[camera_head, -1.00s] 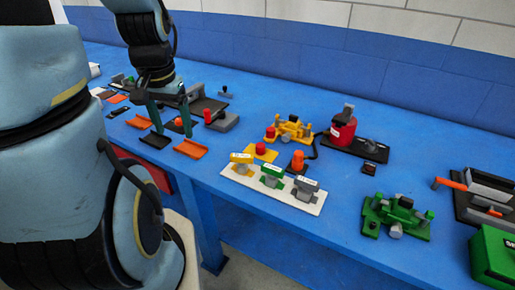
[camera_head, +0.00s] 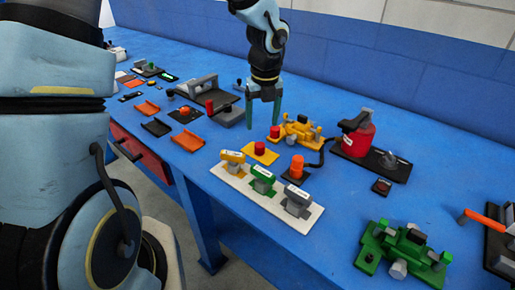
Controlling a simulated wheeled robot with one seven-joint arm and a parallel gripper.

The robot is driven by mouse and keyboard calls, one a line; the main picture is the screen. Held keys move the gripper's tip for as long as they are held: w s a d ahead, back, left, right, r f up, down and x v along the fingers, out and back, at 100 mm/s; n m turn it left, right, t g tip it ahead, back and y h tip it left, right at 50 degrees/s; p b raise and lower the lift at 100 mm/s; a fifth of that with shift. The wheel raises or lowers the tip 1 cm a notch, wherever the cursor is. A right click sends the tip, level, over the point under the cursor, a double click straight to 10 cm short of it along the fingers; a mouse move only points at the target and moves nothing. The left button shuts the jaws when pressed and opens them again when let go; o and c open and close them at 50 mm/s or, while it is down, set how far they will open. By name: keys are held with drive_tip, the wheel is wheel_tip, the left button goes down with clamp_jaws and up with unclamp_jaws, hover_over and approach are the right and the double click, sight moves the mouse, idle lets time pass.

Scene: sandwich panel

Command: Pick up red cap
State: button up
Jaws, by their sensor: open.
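My gripper (camera_head: 263,122) is open, with green fingers pointing down and nothing between them. Several small red pieces could be the red cap, and I cannot tell which. A round red piece (camera_head: 260,149) sits on a yellow plate, just below the fingertips in the picture. Another red piece (camera_head: 274,132) is at the left end of the yellow device (camera_head: 299,131), close to the right fingertip. A red cylinder (camera_head: 209,106) stands by a grey block to the left. I cannot tell the height of the fingertips above the table.
A red bottle (camera_head: 359,139) stands on a black base at the right. A white board (camera_head: 296,221) with yellow, green and grey handles lies in front, beside an orange cylinder (camera_head: 297,166). A green device (camera_head: 403,250) is front right. Orange trays (camera_head: 188,141) are left.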

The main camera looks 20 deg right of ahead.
sight(260, 145)
drive_tip(key=f, duration=0.3)
drive_tip(key=shift+w+f, duration=0.2)
drive_tip(key=shift+f, duration=0.1)
drive_tip(key=shift+w+a+f+p, duration=0.1)
drive_tip(key=shift+f+p, duration=0.1)
drive_tip(key=shift+f, duration=1.2)
drive_tip(key=shift+a+f+p, duration=0.1)
drive_tip(key=shift+f+p, duration=0.05)
drive_tip(key=shift+f, duration=1.25)
clamp_jaws()
